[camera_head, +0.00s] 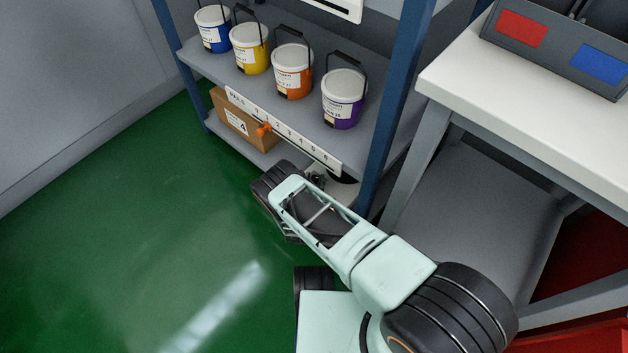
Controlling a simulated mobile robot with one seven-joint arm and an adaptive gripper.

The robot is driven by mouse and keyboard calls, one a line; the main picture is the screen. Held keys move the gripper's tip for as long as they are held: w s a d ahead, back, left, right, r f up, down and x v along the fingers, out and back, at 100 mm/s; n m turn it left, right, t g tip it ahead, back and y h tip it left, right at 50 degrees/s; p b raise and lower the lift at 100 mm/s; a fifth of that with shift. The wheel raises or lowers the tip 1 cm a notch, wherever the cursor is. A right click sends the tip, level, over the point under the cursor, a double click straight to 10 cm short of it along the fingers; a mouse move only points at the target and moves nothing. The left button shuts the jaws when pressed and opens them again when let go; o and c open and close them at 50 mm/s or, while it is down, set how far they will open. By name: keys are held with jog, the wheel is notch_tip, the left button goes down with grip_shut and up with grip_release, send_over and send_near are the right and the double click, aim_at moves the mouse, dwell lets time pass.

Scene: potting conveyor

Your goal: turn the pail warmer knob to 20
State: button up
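My arm reaches up to the front of the blue-framed shelf unit, and my gripper (316,179) shows only as small dark parts at the lower shelf. Its fingers are mostly hidden behind my own arm, so I cannot tell whether it is open or shut. A pale object with a black part (343,190) is partly visible beside the gripper on the lower shelf, and it may be the pail warmer. I cannot make out its knob or any dial numbers. I cannot tell whether the gripper touches it.
Blue, yellow, orange and purple pails (344,98) stand on the upper shelf (205,62). A cardboard box (240,125) sits below. A white-topped bench (540,100) stands right. Green floor (130,240) is clear at left.

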grip_shut()
jog(key=shift+d+n+y, duration=0.1)
jog(key=shift+n+y, duration=0.2)
jog(key=shift+d+n+y+p, duration=0.2)
jog(key=shift+n+y+p, duration=0.4)
jog(key=shift+n+y, duration=0.35)
jog(key=shift+d+n+g+y, duration=0.1)
jog(key=shift+n+g+y, duration=0.2)
jog(key=shift+n+y, duration=1.55)
jog(key=shift+y, duration=0.5)
jog(key=shift+o, duration=1.6)
grip_release()
jog(key=shift+r, duration=0.1)
